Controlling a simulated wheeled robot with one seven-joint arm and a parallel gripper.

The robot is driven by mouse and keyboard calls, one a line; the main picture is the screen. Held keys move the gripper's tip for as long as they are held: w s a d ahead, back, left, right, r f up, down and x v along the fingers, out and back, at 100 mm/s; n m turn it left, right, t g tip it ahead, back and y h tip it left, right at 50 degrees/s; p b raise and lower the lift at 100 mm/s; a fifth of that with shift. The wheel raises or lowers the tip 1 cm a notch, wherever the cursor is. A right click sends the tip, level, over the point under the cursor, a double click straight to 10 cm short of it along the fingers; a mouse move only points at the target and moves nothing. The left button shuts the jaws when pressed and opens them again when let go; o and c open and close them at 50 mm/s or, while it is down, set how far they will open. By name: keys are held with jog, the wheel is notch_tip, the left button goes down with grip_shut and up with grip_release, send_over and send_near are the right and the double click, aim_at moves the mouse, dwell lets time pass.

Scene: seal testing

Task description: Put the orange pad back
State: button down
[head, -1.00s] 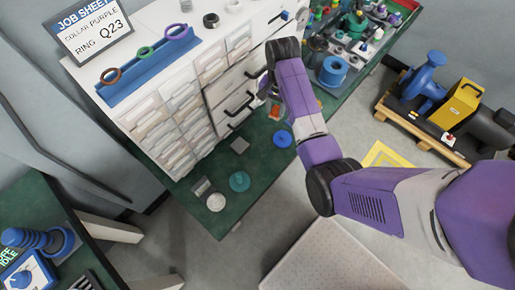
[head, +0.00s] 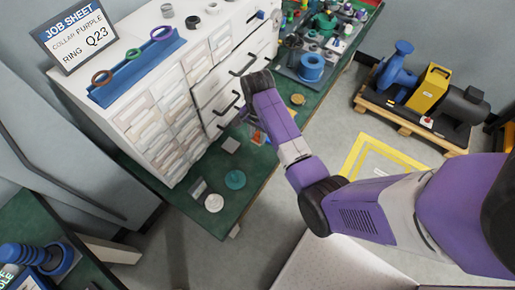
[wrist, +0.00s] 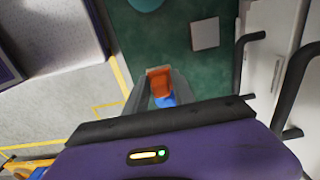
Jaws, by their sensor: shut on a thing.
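The orange pad (wrist: 159,80) is pinched between the two grey fingers of my gripper (wrist: 159,74) in the wrist view. It is over the green bench top, and I cannot tell whether it touches the surface. A blue round thing (wrist: 165,101) shows partly behind the pad, mostly hidden by my fingers and wrist. In the head view my gripper (head: 255,130) is at the front of the white drawer cabinet (head: 203,90), largely covered by my own arm, and the pad is hardly visible there.
A grey square pad (head: 231,145), a teal disc (head: 235,180) and a white disc (head: 214,203) lie on the green bench (head: 190,213). Black drawer handles (wrist: 296,85) stick out close to the right of my gripper. A job sheet (head: 78,35) stands on the cabinet.

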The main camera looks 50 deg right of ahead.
notch_tip(320, 180, down, 10)
jog(key=shift+r+b, duration=0.15)
jog(key=shift+b, duration=0.25)
jog(key=c, duration=1.1)
grip_release()
jog(key=shift+o, duration=0.2)
